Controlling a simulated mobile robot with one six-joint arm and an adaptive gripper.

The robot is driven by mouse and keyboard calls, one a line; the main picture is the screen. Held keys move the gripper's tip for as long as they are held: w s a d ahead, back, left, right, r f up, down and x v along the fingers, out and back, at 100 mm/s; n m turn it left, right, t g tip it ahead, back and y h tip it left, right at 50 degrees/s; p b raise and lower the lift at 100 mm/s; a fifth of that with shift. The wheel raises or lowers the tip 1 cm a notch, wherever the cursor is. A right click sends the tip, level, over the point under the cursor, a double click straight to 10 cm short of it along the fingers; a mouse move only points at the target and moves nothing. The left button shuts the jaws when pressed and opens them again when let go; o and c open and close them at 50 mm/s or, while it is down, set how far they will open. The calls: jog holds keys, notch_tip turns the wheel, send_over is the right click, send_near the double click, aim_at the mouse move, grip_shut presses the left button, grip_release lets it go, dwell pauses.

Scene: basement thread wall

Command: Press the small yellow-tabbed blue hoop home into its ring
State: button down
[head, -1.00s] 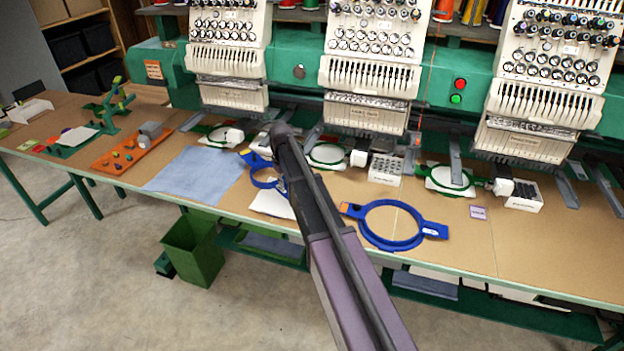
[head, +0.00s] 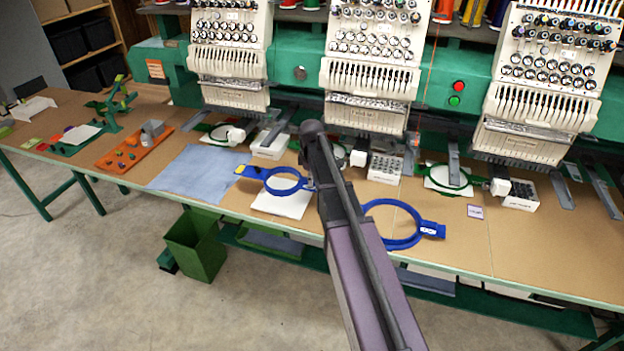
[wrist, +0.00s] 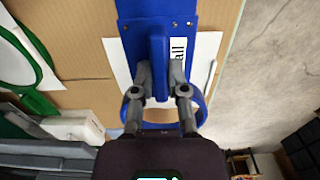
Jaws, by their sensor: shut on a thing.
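The small blue hoop (head: 287,190) with its yellow tab (head: 240,169) at the left shows in the head view, over a white sheet (head: 285,206) on the table. Its right end meets my arm, which hides the gripper there. In the wrist view my gripper (wrist: 159,72) is shut on an upright blue grip of the hoop (wrist: 158,45). A blue plate runs to the top edge, and part of a blue ring curves behind the fingers. I cannot tell the hoop from its ring or how deep it sits. The yellow tab is out of the wrist view.
A larger blue hoop (head: 400,243) lies just right of my arm, partly hidden. A blue-grey cloth (head: 198,168) lies to the left. Embroidery heads (head: 232,60) stand along the back, with small white boxes (head: 385,167) below them.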

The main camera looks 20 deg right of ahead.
jog(key=shift+f, duration=0.15)
jog(key=shift+f+b, duration=2.55)
jog(key=shift+b, duration=0.15)
jog(key=shift+s+f+b, duration=0.1)
jog(key=shift+f+b, duration=0.3)
jog(key=shift+b, duration=0.1)
dwell(0.3)
jog(key=shift+f+b, duration=0.6)
jog(key=shift+f, duration=0.05)
dwell(1.5)
jog(key=c, duration=0.6)
grip_release()
jog(key=shift+r, duration=0.2)
